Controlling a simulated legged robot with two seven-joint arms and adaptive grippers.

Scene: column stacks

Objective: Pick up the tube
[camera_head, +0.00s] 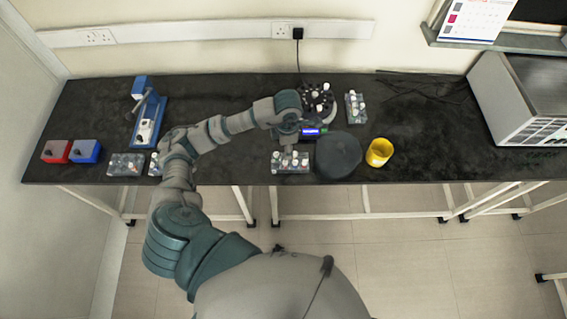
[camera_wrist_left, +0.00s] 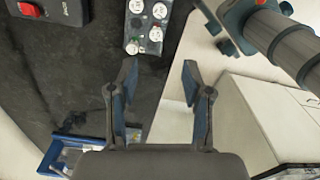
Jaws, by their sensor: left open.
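Several white-capped tubes stand upright in a small clear rack (camera_head: 278,167) at the table's front edge, left of a dark round object. My left gripper (camera_head: 288,148) is above this rack, pointing down, with its fingertips partly hidden by the hand. In the wrist view a rack (camera_wrist_left: 147,40) with several white caps and a green one lies ahead, at the top. My left gripper (camera_wrist_left: 158,78) is open there, with nothing between its fingers and the rack beyond the tips. Which tube is meant, I cannot tell. My right gripper is not in view.
A dark round object (camera_head: 338,156) and a yellow cup (camera_head: 379,152) stand to the right. A round tube holder (camera_head: 317,101) and another rack (camera_head: 355,107) are behind. A blue stand (camera_head: 148,110), red box (camera_head: 56,151) and blue box (camera_head: 86,151) are left. The table's right part is mostly clear.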

